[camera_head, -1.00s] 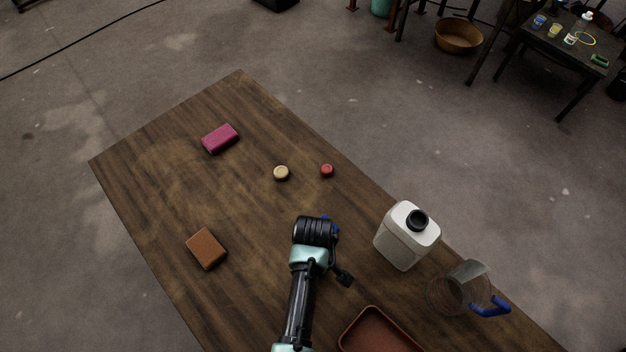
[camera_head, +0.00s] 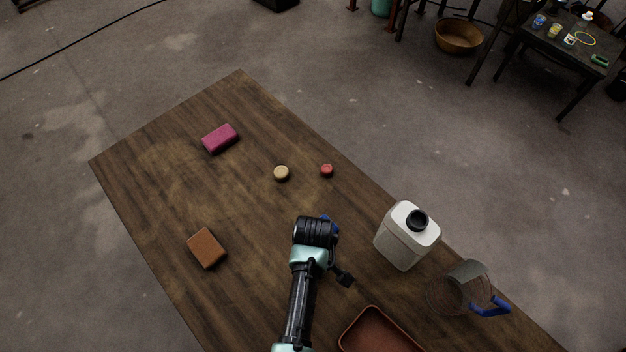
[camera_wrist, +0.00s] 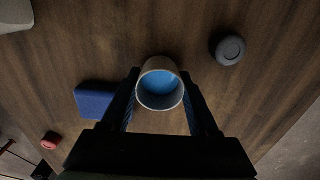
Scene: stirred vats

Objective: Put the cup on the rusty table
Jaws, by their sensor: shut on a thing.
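The cup (camera_wrist: 160,88) is in the wrist view, with a pale rim and a blue inside, its opening facing the camera. My gripper (camera_wrist: 161,100) is shut on it, one dark finger on each side. How far it is above the wooden table (camera_head: 160,180) cannot be told. In the head view my arm (camera_head: 305,270) hides most of the cup's place; a bit of blue shows behind the wrist, unclear whether cup or block. A small dark table (camera_head: 543,47) stands far off at the top right; no rust can be made out on it.
A blue block (camera_wrist: 95,100) and a dark round lid (camera_wrist: 230,50) lie close to the cup. A white jug (camera_head: 405,240), a clear pitcher (camera_head: 460,290) and a brown tray (camera_head: 375,335) are to the right. Open floor lies between the tables.

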